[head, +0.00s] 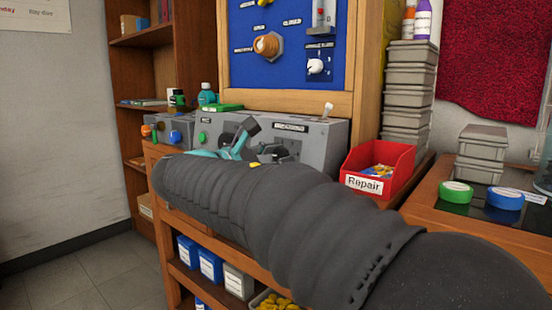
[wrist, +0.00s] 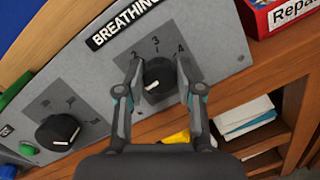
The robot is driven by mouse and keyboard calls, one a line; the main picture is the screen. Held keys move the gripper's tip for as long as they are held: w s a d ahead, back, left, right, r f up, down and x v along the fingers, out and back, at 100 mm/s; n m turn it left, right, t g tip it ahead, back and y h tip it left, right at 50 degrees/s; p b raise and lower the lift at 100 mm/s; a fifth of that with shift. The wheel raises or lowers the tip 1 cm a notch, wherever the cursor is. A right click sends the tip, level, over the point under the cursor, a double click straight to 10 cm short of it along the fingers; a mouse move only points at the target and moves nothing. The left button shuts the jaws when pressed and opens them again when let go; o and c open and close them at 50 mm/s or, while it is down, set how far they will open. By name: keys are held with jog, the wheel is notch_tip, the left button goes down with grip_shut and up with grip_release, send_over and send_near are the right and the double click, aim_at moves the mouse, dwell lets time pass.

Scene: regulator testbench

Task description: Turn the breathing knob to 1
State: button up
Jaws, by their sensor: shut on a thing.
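The breathing knob (wrist: 158,76) is a round black knob on a dark grey plate with the digits 2, 3 and 4 showing around it. Its white pointer lies on its lower left side, aimed to the left and slightly down. No digit 1 can be seen; my left finger covers part of the plate there. My gripper (wrist: 160,88) is shut on the knob, one finger on each side. In the head view my gripper (head: 240,138) is at the grey panel's front, and my arm hides most of the panel there.
A second black knob (wrist: 58,132) sits left on the same grey panel (wrist: 205,30). A red Repair bin (head: 400,165) stands right of the panel. Green (head: 456,190) and blue (head: 505,197) rolls lie on the right bench. A blue board (head: 290,75) rises behind.

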jog(key=shift+m+g, duration=0.3)
jog(key=shift+m, duration=1.6)
jog(key=o, duration=1.2)
jog(key=shift+c, duration=0.2)
jog(key=f+v, duration=0.1)
jog(key=v, duration=1.1)
jog(key=shift+r, duration=0.45)
jog(key=shift+w+a, duration=0.1)
